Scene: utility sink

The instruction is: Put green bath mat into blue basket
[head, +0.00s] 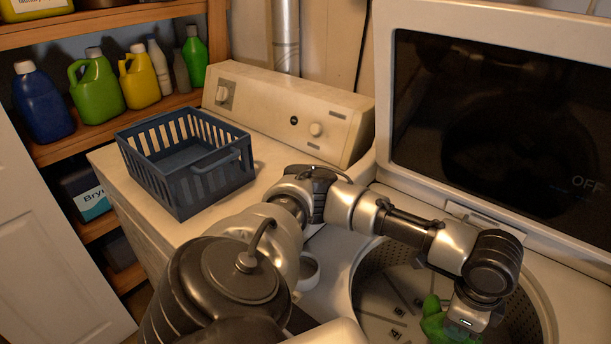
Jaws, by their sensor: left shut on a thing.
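The blue basket (188,163) stands on top of the white machine at the left, and its visible inside looks empty. My left arm reaches across to the right, and my left gripper (459,325) points down into the open drum of the washer. The gripper is shut on the green bath mat (435,322), which bunches up around its fingers inside the drum. The fingertips and the lower part of the mat are hidden or cut off by the frame's bottom edge. My right gripper is not in view.
The washer's open lid (490,120) stands upright behind the drum (375,290). The white machine's control panel (290,110) rises behind the basket. Shelves (110,125) with several bottles stand at the left. The machine top right of the basket is partly clear.

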